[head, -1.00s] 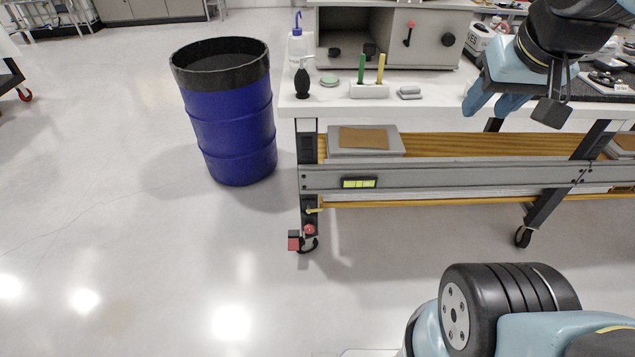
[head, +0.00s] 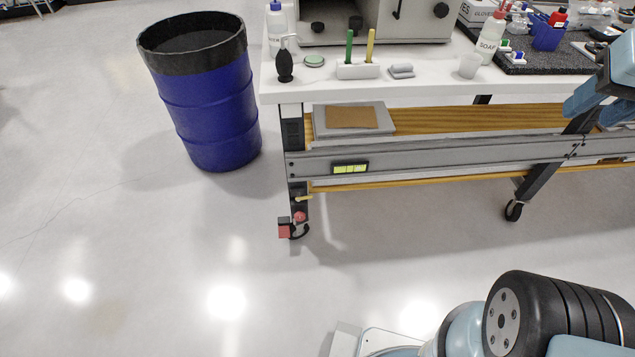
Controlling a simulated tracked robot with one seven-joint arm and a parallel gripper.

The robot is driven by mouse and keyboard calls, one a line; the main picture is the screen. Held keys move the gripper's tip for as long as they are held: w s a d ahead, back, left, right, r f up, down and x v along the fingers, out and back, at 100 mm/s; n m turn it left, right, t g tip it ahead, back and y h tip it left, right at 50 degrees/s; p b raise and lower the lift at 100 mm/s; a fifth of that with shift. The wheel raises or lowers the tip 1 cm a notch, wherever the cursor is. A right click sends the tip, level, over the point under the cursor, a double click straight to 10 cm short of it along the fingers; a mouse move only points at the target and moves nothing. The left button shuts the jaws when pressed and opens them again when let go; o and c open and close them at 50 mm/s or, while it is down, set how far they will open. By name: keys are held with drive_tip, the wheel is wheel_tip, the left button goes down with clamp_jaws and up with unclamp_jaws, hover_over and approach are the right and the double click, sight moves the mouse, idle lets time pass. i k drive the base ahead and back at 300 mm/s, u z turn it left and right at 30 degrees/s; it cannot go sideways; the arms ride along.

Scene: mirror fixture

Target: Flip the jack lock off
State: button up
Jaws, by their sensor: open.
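At the foot of the workbench's front left leg (head: 293,170) are a small yellow lever (head: 303,198), a round red knob (head: 299,217) and a red block (head: 284,228) beside a dark caster. They are too small for me to tell which one is the jack lock or how it is set. My gripper (head: 588,97) is at the right edge, partly cut off by the frame. Its light blue fingers are open, and I see nothing between them. It is far to the right of the leg and higher in the picture.
A blue drum (head: 210,105) stands left of the workbench (head: 430,90). The bench top holds bottles, a pen stand (head: 358,70) and a grey cabinet. A grey rail with a green level (head: 350,167) runs along the front. The floor before the leg is clear.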

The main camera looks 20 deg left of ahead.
sight(304, 198)
drive_tip(key=u, duration=0.05)
drive_tip(key=k, duration=1.8)
drive_tip(key=u, duration=0.75)
drive_tip(key=i, duration=1.3)
drive_tip(key=z, duration=0.05)
